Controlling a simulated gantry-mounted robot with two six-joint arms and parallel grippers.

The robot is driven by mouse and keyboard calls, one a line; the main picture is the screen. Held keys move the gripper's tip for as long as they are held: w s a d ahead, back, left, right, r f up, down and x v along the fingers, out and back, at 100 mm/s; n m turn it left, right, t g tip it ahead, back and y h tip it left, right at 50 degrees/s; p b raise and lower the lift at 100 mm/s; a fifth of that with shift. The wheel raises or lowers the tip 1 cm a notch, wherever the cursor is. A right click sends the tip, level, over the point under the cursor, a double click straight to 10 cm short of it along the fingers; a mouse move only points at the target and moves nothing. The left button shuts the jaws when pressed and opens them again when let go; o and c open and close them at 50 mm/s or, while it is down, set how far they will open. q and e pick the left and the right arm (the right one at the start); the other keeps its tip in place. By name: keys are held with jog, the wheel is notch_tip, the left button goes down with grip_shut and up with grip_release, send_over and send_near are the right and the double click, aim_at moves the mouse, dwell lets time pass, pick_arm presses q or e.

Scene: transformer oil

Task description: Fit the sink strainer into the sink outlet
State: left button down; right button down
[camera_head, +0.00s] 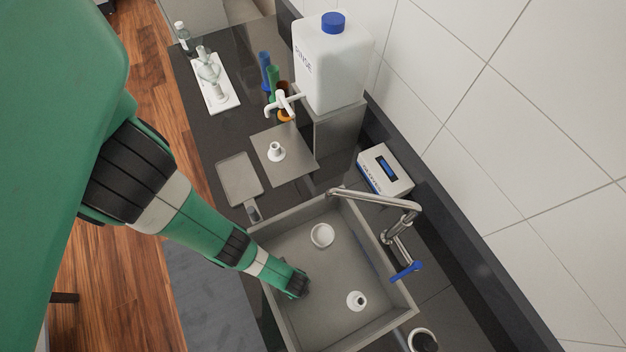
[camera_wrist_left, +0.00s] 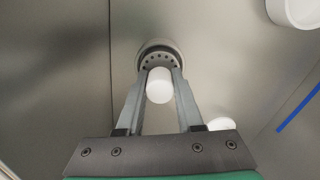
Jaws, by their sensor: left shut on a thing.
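The sink strainer (camera_wrist_left: 159,60), a grey disc with small holes and a white knob (camera_wrist_left: 160,88), is in the left wrist view. My left gripper (camera_wrist_left: 160,80) is shut on the knob, one finger on each side. The strainer lies over the round rim of the sink outlet (camera_wrist_left: 160,43) in that view; I cannot tell whether it is seated in it or just above. In the head view my left gripper (camera_head: 298,286) is low in the grey sink (camera_head: 283,232), and it hides strainer and outlet. My right gripper is not in view.
In the sink stand a white round dish (camera_head: 322,235) and a white flanged piece (camera_head: 357,300). A metal faucet (camera_head: 385,200) with a blue lever reaches over the sink's far wall.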

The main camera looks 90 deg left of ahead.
pick_arm(q)
jog(key=shift+f+b, duration=0.35)
jog(key=shift+f, duration=0.05)
jog(key=shift+c, duration=2.3)
grip_release()
notch_tip(320, 180, up, 12)
jog(key=p, duration=0.9)
jog(key=shift+f+p, duration=0.1)
jog(key=shift+p, duration=0.3)
jog(key=shift+f, duration=0.1)
